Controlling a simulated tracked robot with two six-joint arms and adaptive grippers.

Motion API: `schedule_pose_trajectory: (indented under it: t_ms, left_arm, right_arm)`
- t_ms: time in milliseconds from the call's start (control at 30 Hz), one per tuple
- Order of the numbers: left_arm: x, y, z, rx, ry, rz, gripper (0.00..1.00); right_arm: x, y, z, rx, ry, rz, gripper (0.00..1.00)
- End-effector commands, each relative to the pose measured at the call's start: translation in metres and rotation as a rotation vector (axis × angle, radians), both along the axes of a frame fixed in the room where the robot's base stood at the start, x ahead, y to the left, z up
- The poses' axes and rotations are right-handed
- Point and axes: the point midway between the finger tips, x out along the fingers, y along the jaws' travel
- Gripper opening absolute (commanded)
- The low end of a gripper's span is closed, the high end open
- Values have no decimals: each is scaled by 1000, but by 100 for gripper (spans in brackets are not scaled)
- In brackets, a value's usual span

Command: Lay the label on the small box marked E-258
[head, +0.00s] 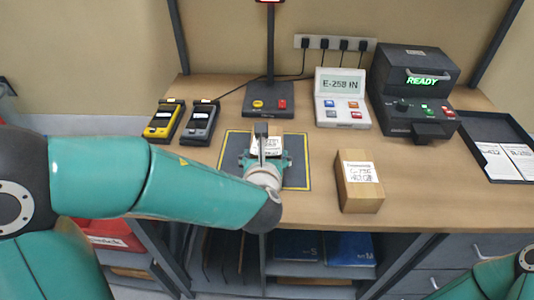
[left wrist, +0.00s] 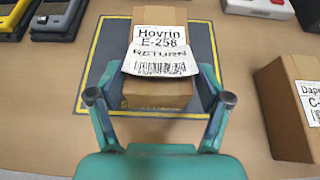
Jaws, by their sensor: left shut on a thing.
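The small cardboard box (left wrist: 158,95) stands on the dark, yellow-edged mat (left wrist: 206,50). Its own white sticker reads "Hovrin E-258" (left wrist: 160,36). The white label (left wrist: 160,66), printed "RETURN" with a barcode, is over the box and overlaps the lower part of that sticker. It reaches slightly past the box sides and looks bent. My left gripper (left wrist: 160,80) has one finger at each side of the label and is shut on it. I cannot tell whether the label touches the box. In the head view my left gripper (head: 266,160) covers most of the box. My right gripper is out of view.
Another box (head: 360,194) with a different sticker stands right of the mat. Behind are two handheld devices (head: 163,120), a post on a dark base (head: 267,100), a display reading "E-258 IN" (head: 342,87) and a black printer reading "READY" (head: 408,70). A dark tray (head: 480,125) lies far right.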

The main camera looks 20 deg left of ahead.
Motion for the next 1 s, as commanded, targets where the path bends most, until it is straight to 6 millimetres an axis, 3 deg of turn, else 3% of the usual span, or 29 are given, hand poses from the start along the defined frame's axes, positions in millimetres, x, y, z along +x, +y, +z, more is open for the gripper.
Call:
schedule_pose_trajectory:
  t_ms: [400, 433, 567, 1000]
  left_arm:
    - [-8, -2, -1, 0, 2, 1, 70]
    - [-8, -2, -1, 0, 2, 1, 81]
    - [-8, -2, -1, 0, 2, 1, 100]
    - [-12, -3, 3, 0, -2, 0, 100]
  right_arm:
    - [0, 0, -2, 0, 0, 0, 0]
    - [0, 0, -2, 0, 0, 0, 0]
    - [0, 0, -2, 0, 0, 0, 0]
    - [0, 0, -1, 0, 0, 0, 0]
